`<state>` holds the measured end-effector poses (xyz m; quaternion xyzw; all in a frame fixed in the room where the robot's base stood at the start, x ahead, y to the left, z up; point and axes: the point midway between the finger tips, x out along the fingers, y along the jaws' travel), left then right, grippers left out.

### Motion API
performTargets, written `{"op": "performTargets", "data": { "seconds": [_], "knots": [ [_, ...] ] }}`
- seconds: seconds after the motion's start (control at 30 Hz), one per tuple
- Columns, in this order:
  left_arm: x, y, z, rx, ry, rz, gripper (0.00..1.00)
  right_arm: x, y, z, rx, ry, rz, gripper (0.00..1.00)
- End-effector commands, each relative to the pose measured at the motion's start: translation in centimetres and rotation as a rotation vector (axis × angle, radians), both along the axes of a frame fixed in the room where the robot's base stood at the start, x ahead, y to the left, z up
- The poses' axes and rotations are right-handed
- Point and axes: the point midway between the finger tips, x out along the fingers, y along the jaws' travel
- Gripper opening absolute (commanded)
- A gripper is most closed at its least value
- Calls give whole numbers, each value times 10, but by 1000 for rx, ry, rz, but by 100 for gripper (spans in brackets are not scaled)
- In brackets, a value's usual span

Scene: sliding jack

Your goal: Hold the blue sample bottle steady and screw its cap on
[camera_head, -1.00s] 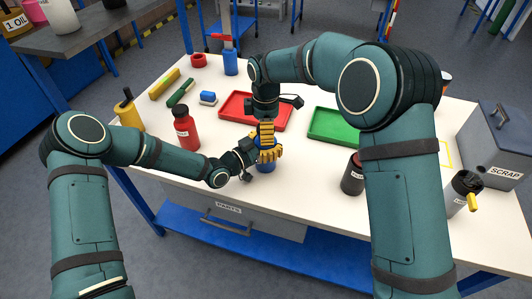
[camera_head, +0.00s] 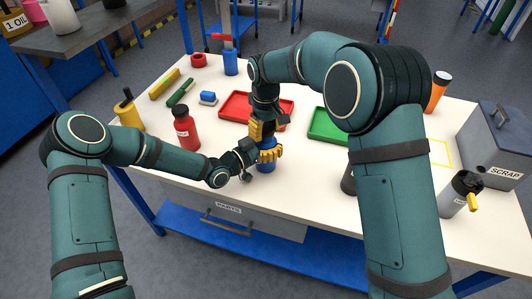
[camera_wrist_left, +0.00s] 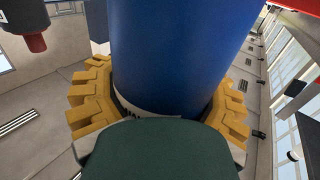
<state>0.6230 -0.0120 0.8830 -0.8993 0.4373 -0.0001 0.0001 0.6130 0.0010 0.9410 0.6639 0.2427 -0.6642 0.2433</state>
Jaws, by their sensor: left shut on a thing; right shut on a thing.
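The blue sample bottle (camera_head: 265,168) stands upright near the front edge of the white table. My left gripper (camera_head: 267,154) is shut around its body, yellow fingers on either side. In the left wrist view the bottle (camera_wrist_left: 185,50) fills the middle, between the yellow fingers of my left gripper (camera_wrist_left: 160,105). My right gripper (camera_head: 262,131) points down directly above the bottle, shut on the cap at its top. The cap is mostly hidden by the fingers, so its seating on the neck cannot be told.
A red bottle (camera_head: 186,134) stands left of my left gripper. A red tray (camera_head: 234,106) and a green tray (camera_head: 326,124) lie behind. Bare table lies between.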

Motion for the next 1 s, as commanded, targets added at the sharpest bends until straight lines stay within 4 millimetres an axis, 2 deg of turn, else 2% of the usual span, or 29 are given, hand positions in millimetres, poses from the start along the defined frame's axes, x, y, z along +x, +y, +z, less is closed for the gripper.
{"op": "performTargets", "data": {
  "seconds": [0.1,0.3,0.47,0.5,0.57,0.6,0.83,1.0],
  "knots": [
    [0,0,0,0,0,0,0,0,1,0,-1,-1,-234,7],
    [0,0,0,0,0,0,0,0,1,0,1,-1,-583,7],
    [0,0,0,0,0,0,0,0,0,0,1,-1,-607,7],
    [0,0,0,0,0,0,0,0,0,0,1,-1,-607,60],
    [0,0,0,0,0,0,0,0,0,0,1,-1,-606,81],
    [0,0,0,0,0,0,0,0,0,0,1,-1,-605,84],
    [0,0,0,0,0,0,0,-1,1,1,2,1,-602,84],
    [0,0,0,0,1,1,0,0,2,18,5,0,-601,84]
  ]
}}
